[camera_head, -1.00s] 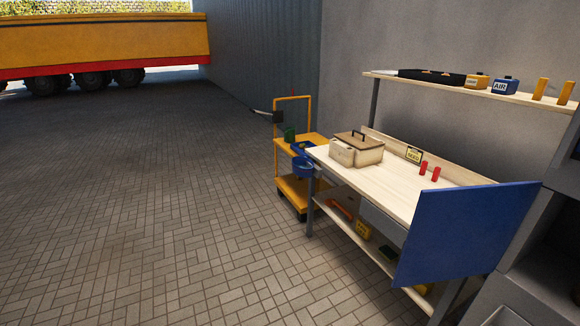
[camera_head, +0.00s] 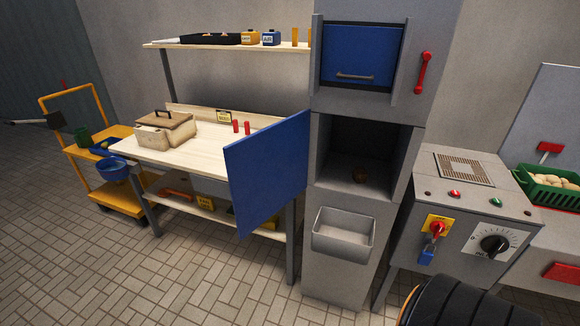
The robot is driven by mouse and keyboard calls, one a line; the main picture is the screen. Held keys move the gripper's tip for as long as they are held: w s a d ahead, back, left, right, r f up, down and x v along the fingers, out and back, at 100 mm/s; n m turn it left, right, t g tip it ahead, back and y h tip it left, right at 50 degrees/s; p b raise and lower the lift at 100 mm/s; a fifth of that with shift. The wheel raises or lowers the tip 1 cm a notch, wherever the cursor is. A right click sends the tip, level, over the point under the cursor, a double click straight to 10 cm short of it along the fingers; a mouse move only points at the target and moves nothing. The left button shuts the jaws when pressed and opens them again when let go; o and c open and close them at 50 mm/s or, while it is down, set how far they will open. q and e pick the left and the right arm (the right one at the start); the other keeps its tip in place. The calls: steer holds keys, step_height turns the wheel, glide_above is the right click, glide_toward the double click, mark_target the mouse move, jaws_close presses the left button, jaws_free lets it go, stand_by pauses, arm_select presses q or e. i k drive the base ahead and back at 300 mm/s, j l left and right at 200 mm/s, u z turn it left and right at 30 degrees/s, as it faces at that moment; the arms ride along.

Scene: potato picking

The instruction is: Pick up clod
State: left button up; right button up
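A blue panel (camera_head: 268,172) stands out to the left of the opening, like a door swung open.
A grey tray (camera_head: 343,235) juts out below the compartment. A workbench (camera_head: 150,157) with a beige box (camera_head: 165,131) stands left. A grey machine (camera_head: 460,215) and a green crate (camera_head: 548,188) stand right.

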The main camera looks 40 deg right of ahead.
mark_target(360, 173)
steer(key=i+z, duration=0.1)
steer(key=z, duration=0.4)
steer(key=i+j+z, duration=0.1)
steer(key=z, duration=0.35)
steer(key=i+j+z, duration=0.1)
steer(key=z, duration=0.4)
steer(key=i+j+z, duration=0.1)
steer(key=z, duration=0.35)
steer(key=j+z, duration=0.25)
steer(key=z, duration=0.25)
steer(key=j+z, duration=0.3)
steer(key=j, duration=0.75)
steer(key=j+z, duration=0.3)
steer(key=j, duration=0.75)
steer(key=k+j, duration=0.15)
steer(key=k, duration=0.3)
